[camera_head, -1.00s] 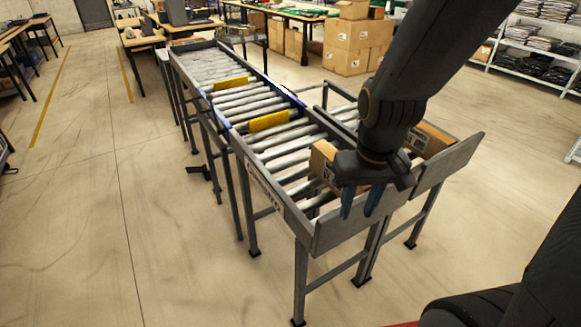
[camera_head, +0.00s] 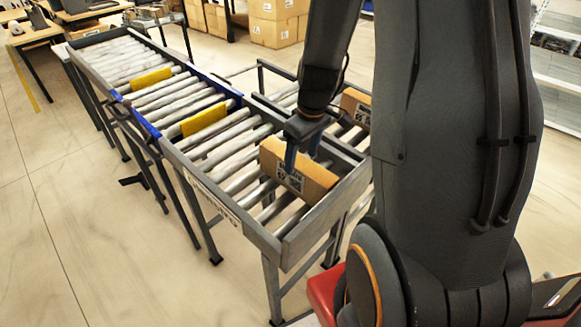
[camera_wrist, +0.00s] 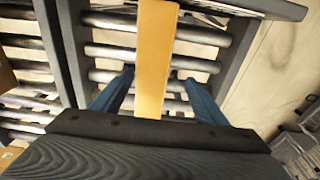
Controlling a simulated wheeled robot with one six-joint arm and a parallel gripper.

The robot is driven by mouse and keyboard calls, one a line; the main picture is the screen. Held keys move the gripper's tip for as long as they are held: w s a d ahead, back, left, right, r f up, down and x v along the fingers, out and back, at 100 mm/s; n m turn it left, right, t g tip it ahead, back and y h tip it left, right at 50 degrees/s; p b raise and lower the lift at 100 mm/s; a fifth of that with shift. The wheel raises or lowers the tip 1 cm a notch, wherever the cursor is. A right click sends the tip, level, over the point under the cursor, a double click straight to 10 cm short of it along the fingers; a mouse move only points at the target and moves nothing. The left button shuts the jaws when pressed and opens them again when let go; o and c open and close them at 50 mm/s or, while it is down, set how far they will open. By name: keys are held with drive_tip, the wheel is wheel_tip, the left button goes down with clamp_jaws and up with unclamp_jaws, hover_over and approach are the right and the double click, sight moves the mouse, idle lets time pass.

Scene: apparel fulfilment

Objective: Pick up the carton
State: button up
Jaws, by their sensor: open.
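A brown carton (camera_head: 318,182) with printed labels on its front face stands on the rollers at the near end of the left conveyor. My gripper (camera_head: 302,160) is above it, pointing down, with its blue fingers apart. One finger shows in front of the carton's labelled face. In the wrist view, the carton's narrow tan top (camera_wrist: 156,55) runs between the two fingers of my gripper (camera_wrist: 160,78), with a gap on each side. The fingers do not appear to touch it. The carton's far side is hidden in the head view.
The conveyor (camera_head: 262,240) has a raised grey end plate and side rails close to the carton. A second carton (camera_head: 356,104) sits on the parallel conveyor to the right. Yellow strips (camera_head: 204,120) lie across the rollers farther back. Stacked boxes (camera_head: 274,24) stand behind.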

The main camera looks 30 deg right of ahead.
sight(300, 161)
drive_tip(key=shift+w+d+f, duration=0.45)
drive_tip(key=shift+w+f, duration=0.15)
drive_tip(key=shift+w, duration=0.1)
drive_tip(key=shift+f+b, duration=0.15)
drive_tip(key=shift+b, duration=0.35)
drive_tip(key=shift+w+a+f+b, duration=0.1)
drive_tip(key=shift+w+f+b, duration=0.05)
drive_tip(key=shift+f+b, duration=0.2)
drive_tip(key=shift+w+a+f+b, duration=0.1)
drive_tip(key=shift+f+b, duration=0.15)
drive_tip(key=shift+f, duration=0.2)
wheel_tip(300, 161, down, 2)
drive_tip(key=shift+w, duration=0.15)
drive_tip(key=shift+w+a+f+p, duration=0.1)
drive_tip(key=shift+w+f+p, duration=0.2)
drive_tip(key=shift+f, duration=0.6)
drive_tip(key=shift+w+a+f+p, duration=0.1)
drive_tip(key=shift+w+f+p, duration=0.15)
drive_tip(key=shift+f, duration=0.6)
drive_tip(key=shift+w+a+f+p, duration=0.1)
drive_tip(key=shift+w+f+p, duration=0.2)
drive_tip(key=shift+f, duration=0.6)
drive_tip(key=c, duration=1.5)
drive_tip(key=shift+c, duration=0.2)
drive_tip(key=shift+r, duration=0.1)
